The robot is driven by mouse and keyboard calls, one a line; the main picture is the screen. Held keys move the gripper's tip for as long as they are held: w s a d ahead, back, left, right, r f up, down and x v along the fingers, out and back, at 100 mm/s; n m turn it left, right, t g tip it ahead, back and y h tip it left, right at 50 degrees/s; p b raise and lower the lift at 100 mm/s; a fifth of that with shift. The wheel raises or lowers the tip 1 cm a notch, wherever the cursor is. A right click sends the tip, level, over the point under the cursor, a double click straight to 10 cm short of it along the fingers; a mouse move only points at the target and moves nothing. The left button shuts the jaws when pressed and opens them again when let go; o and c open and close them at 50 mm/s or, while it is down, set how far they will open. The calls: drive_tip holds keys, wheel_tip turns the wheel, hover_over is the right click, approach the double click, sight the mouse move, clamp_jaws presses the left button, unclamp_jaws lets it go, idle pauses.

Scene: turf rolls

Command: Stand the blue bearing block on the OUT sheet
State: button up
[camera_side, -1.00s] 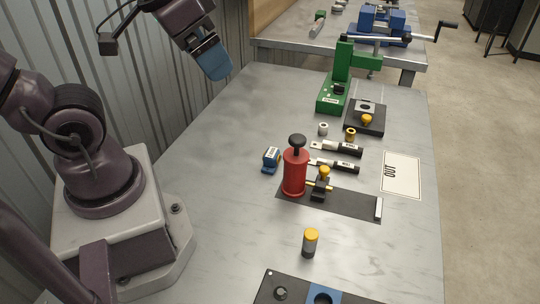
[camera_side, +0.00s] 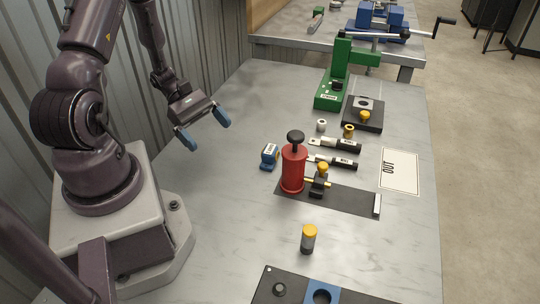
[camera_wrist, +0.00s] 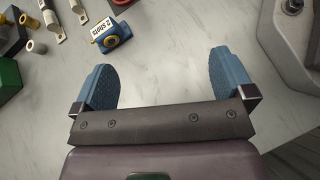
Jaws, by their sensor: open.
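The blue bearing block (camera_side: 270,156) stands on the grey bench, just left of the red cylinder with a black knob. It carries a white label and also shows near the top of the wrist view (camera_wrist: 112,36), where a yellow ring is visible on it. The OUT sheet (camera_side: 400,172) is a white page lying bare near the bench's right edge. My gripper (camera_side: 203,127) is open and empty above the bench, to the left of the block and apart from it. Its two blue fingers are spread wide in the wrist view (camera_wrist: 162,75).
The red cylinder (camera_side: 293,170) and a yellow-topped fitting (camera_side: 321,180) stand on a dark mat between block and sheet. Two black-handled tools (camera_side: 335,145) lie behind them. A green press (camera_side: 335,85) stands farther back. A yellow-capped cylinder (camera_side: 308,240) stands in front.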

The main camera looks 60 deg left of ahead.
drive_tip(key=a+f+n+t, duration=0.1)
drive_tip(key=n, duration=0.1)
drive_tip(key=w+a+f+n+t, duration=0.1)
drive_tip(key=f+t, duration=0.1)
drive_tip(key=shift+w+f+n, duration=0.1)
drive_tip(key=shift+w+n, duration=0.1)
drive_tip(key=shift+n, duration=0.2)
drive_tip(key=shift+w+a+r+n+t+y, duration=0.2)
drive_tip(key=shift+w+a+n+t+y, duration=0.15)
drive_tip(key=shift+w, duration=0.2)
drive_tip(key=shift+w+a+r+n+t+y, duration=0.15)
drive_tip(key=shift+w+a+r+n+t, duration=0.15)
drive_tip(key=shift+w+t, duration=0.2)
approach(264, 149)
drive_tip(key=shift+w+d+f, duration=1)
drive_tip(key=shift+w+f, duration=0.15)
drive_tip(key=shift+f, duration=0.05)
drive_tip(key=shift+x, duration=3.05)
drive_tip(key=shift+w+a+r, duration=0.1)
drive_tip(key=shift+w+a, duration=0.05)
drive_tip(key=shift+c, duration=0.2)
drive_tip(key=shift+r, duration=0.1)
drive_tip(key=c, duration=1.3)
